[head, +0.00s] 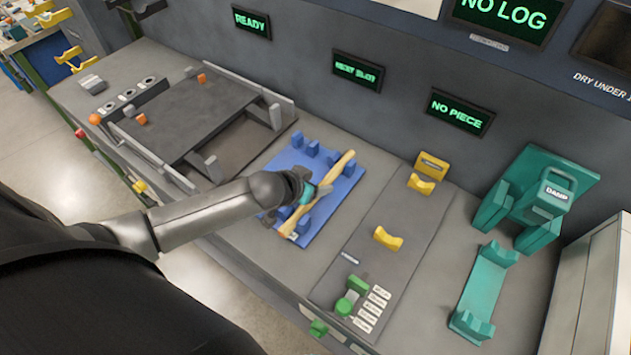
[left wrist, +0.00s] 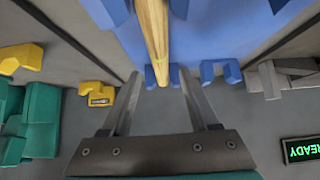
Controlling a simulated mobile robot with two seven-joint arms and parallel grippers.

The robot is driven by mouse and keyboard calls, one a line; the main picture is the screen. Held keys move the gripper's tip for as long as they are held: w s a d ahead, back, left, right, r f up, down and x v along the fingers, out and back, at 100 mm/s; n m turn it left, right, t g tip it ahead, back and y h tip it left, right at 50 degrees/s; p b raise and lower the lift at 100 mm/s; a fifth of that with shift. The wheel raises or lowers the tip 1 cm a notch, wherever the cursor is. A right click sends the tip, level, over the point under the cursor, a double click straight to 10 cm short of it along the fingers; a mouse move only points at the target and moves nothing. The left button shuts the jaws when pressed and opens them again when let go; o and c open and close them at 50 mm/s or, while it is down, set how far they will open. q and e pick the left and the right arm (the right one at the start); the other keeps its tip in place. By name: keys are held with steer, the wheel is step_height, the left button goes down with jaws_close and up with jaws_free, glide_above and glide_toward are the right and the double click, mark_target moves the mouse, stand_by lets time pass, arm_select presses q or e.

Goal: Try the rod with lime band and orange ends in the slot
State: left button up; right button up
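A long tan wooden rod (head: 334,174) lies diagonally across the blue rack (head: 326,215), among its upright blue pegs. In the left wrist view the rod (left wrist: 154,30) shows a thin lime mark near its lower end; orange ends cannot be made out. My left gripper (head: 308,192) is over the rod's middle in the head view and hides part of it. In the left wrist view its two fingers (left wrist: 161,76) are spread apart, with the rod's end between their tips in the picture and no visible contact. My right gripper is out of view. Which opening is the slot cannot be told.
A dark machine bed (head: 190,115) with raised rails stands left of the rack. Yellow cradles (head: 388,238) sit on a grey plate to the right, with a green knob (head: 344,306) in front. A teal press (head: 535,195) and teal cradle (head: 482,285) stand farther right.

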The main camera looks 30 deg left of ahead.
arm_select(q)
steer(key=shift+o, duration=0.3)
steer(key=shift+s, duration=0.1)
steer(key=p+v, duration=0.2)
steer(key=v, duration=1.3)
steer(key=shift+r, duration=0.15)
